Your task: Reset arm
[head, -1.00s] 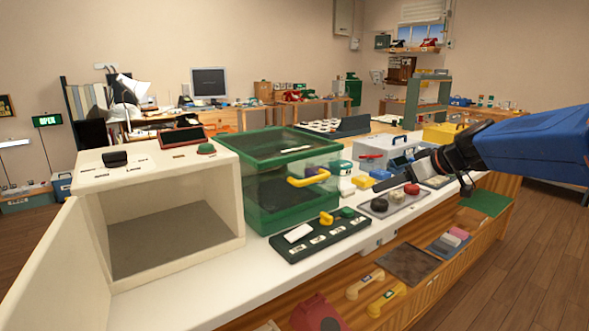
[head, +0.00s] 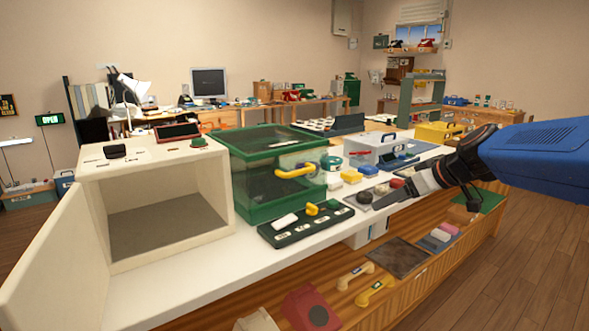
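My blue arm (head: 540,155) reaches in from the right edge in the head view. My gripper (head: 388,200) extends from the black wrist down and left, low over the white counter (head: 215,256). It is near a grey tray with round knobs (head: 362,196), partly in front of it. The fingertips are small and blend with the tray, so I cannot tell whether they are open or apart from the knobs. I see nothing clearly held.
A cream box (head: 165,215) with its door swung open stands at the left. Beside it are a green clear-sided case (head: 268,170) and a dark green switch panel (head: 300,226). A grey toolbox (head: 375,148) stands behind my gripper. Phone handsets (head: 357,275) lie on the lower shelf.

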